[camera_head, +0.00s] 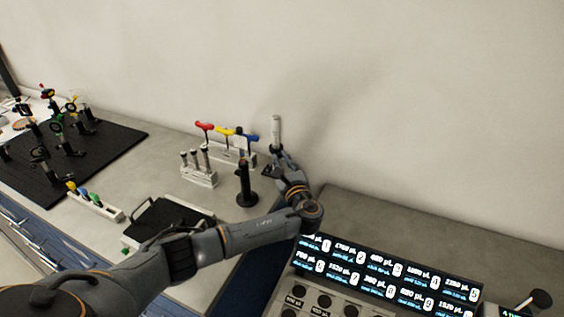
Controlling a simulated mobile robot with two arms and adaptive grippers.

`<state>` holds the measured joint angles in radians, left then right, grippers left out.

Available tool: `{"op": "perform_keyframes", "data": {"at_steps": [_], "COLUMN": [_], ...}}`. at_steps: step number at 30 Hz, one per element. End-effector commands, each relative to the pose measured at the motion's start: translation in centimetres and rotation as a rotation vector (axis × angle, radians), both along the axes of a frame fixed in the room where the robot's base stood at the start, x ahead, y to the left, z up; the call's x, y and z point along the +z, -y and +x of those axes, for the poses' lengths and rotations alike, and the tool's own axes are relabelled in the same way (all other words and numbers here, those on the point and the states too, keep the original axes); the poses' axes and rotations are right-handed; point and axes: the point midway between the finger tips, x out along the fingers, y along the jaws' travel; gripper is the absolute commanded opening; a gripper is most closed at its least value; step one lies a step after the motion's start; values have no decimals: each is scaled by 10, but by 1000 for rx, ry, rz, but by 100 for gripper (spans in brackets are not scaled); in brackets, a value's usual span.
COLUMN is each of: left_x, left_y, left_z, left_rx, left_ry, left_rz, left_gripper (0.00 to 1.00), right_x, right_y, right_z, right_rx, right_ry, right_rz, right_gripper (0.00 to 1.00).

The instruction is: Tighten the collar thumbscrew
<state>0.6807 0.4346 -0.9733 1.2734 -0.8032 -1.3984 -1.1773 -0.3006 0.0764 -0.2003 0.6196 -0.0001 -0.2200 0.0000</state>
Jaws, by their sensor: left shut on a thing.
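My left gripper (277,156) is shut on a pale grey cylinder (276,130), which stands about upright above the fingers near the back wall. A black post holder (245,188) with a round base stands on the bench to the left of the gripper, apart from it. A collar thumbscrew cannot be made out on it at this size. My right gripper is not in view.
A white rack with red, yellow and blue T-handled tools (227,131) and a white rack of metal posts (198,177) stand left of the gripper. A black breadboard (115,144) carries several mounts. A black-topped tray (165,216) and a lit display panel (385,272) are nearer.

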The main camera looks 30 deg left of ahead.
Motion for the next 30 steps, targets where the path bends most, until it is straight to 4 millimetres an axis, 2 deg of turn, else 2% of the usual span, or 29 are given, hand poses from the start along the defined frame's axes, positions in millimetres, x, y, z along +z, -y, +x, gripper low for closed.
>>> {"op": "perform_keyframes", "data": {"at_steps": [5,6,8,9,20,23,30], "left_x": [0,0,0,0,0,-1,-1], "left_y": [0,0,0,0,4,14,48], "left_z": [0,0,0,0,-4,-13,-50], "left_rx": [0,0,0,0,-1,-3,-3], "left_ry": [-1,-1,-1,-1,-1,-2,-3], "left_rz": [1,1,1,1,2,1,-2], "left_gripper": [0,23,35,38,38,38,38], "right_x": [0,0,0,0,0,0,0], "right_y": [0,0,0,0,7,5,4], "right_z": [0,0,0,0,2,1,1], "right_rx": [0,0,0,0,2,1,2], "right_ry": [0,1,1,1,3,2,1], "right_rz": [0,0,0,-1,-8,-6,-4], "right_gripper": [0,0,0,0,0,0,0]}}
